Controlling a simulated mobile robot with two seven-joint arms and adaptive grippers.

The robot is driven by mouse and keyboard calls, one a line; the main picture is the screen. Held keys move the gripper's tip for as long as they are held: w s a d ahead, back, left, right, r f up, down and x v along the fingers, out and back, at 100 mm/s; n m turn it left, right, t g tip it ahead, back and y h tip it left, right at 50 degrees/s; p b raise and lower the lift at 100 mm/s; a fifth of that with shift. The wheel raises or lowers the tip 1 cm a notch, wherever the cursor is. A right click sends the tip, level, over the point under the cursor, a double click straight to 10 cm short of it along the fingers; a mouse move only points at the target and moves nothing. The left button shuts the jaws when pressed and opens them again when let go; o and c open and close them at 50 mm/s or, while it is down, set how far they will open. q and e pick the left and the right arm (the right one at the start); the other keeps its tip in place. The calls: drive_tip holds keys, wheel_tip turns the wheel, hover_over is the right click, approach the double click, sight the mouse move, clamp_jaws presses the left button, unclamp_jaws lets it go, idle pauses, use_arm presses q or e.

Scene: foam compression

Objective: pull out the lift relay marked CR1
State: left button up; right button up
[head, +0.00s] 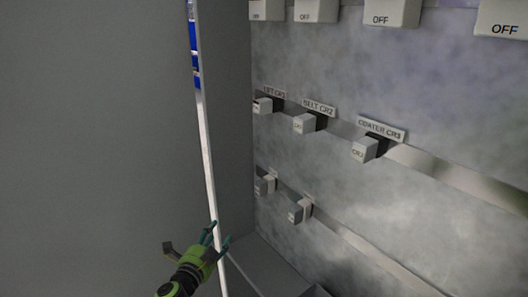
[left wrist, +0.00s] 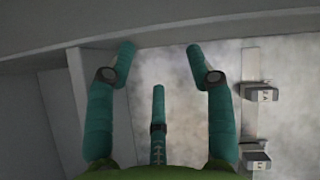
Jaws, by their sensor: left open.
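The lift relay CR1 (head: 263,105) is a small pale block on the upper rail of the panel, under a label reading LIFT CR1 (head: 274,92). It is the leftmost of the labelled relays, close to the cabinet's inner side wall. My left gripper (head: 217,238) is low in the head view, below and left of the relay, apart from it. Its teal fingers are spread and empty in the left wrist view (left wrist: 160,62). I cannot single out CR1 in the left wrist view. My right gripper is not in view.
Relay CR2 (head: 305,123) and relay CR3 (head: 365,149) sit further right on the same rail. Two more blocks (head: 265,185) (head: 299,211) are on a lower rail. OFF-marked boxes (head: 391,13) line the top. A white door edge (head: 206,150) stands upright near my left gripper.

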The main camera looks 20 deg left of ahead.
use_arm(q)
drive_tip(key=d+r+m+g+h+p, duration=0.1)
drive_tip(key=r+m+h, duration=0.4)
drive_tip(key=r+m, duration=0.9)
drive_tip(key=d+r+m+g+h+p, duration=0.1)
drive_tip(key=d+r+m+h, duration=0.3)
drive_tip(key=r+m, duration=1)
wheel_tip(320, 180, up, 8)
drive_tip(key=shift+s+d+r+m+g+h, duration=0.25)
drive_tip(key=shift+s+g+h, duration=0.2)
drive_tip(key=shift+h, duration=0.25)
drive_tip(key=shift+p, duration=0.35)
